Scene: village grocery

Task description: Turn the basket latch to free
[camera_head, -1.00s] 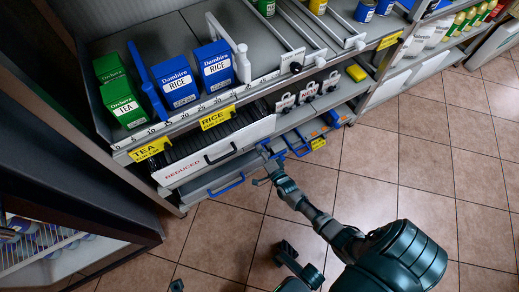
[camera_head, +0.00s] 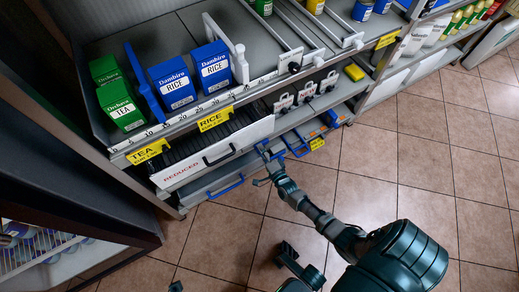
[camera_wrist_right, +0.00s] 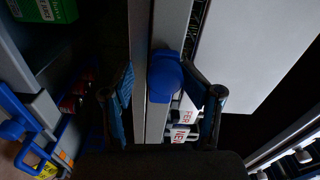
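A blue rounded knob (camera_wrist_right: 163,75), which looks like the latch, sits on a grey rail (camera_wrist_right: 157,122) in the right wrist view. My right gripper (camera_wrist_right: 157,80) is open, with one finger on each side of the knob. The right finger is very close to the knob; I cannot tell whether it touches. The left finger stands clear of it. In the head view my right gripper (camera_head: 266,166) is at the front of the lower shelf, beside blue handles (camera_head: 297,145). The knob is too small to make out clearly there.
A white drawer marked REDUCED (camera_head: 220,152) with a dark handle is left of the gripper. Below it is a grey drawer with a blue handle (camera_head: 226,187). Tea and rice boxes (camera_head: 172,82) stand on the shelf above. The tiled floor (camera_head: 380,190) in front is clear.

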